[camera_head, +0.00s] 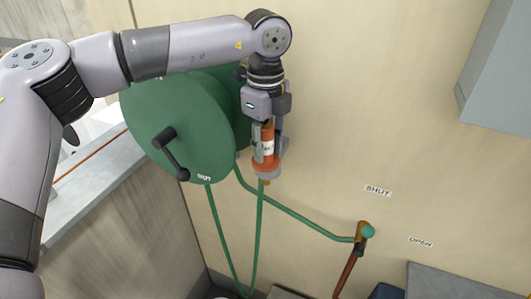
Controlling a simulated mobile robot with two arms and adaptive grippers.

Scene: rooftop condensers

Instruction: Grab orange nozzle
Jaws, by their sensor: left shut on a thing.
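The orange nozzle (262,165) hangs upright in front of the beige wall, just right of the green hose reel. A green hose runs down from its lower end. My left gripper (267,140) points down from above, shut on the nozzle with its fingers on the nozzle's upper body. The gripper hides part of the nozzle's top. My right gripper is not in view.
The green hose reel (178,125) with a black crank handle is on the wall close behind my arm. A valve (364,231) sits lower right, near SHUT (378,191) and OPEN (421,241) labels. A grey box (500,75) juts out at upper right.

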